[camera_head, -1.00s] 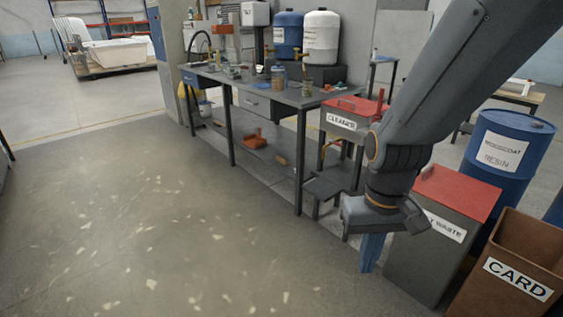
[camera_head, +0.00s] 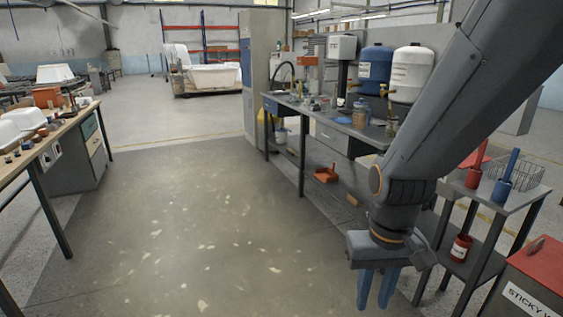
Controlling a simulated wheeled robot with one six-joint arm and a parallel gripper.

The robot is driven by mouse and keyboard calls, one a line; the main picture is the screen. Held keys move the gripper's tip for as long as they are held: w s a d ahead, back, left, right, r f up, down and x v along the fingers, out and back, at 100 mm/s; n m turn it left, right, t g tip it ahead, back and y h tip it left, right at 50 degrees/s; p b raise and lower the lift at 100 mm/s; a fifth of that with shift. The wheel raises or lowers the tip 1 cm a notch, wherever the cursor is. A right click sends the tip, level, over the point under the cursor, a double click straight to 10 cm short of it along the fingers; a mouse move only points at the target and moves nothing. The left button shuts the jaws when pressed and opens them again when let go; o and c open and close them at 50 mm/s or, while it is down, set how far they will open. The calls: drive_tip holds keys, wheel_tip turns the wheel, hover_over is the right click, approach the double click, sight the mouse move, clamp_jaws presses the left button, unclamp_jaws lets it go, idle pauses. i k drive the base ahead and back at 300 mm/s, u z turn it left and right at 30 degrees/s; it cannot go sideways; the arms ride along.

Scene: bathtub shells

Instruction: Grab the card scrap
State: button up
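My gripper (camera_head: 377,290) hangs at the lower right, pointing down, with its two blue fingers apart and nothing seen between them. I cannot pick out a card scrap for certain. Many small pale flecks (camera_head: 202,305) lie on the grey floor, too small to tell as card or paint. A small tan piece (camera_head: 352,200) lies on the low shelf under the right bench, beside an orange dustpan (camera_head: 326,174); I cannot tell what it is. My arm hides part of the bench's right end.
The long grey bench (camera_head: 340,138) runs along the right, with a blue tank (camera_head: 377,72) and a white tank (camera_head: 411,75). A side table (camera_head: 515,200) and a red-lidded bin (camera_head: 540,262) stand right. A wooden-topped bench (camera_head: 60,130) stands left. The middle floor is open.

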sight(354, 202)
drive_tip(key=u, duration=0.6)
drive_tip(key=i, duration=3.4)
drive_tip(key=z, duration=1.05)
drive_tip(key=i, duration=0.3)
drive_tip(key=z, duration=0.2)
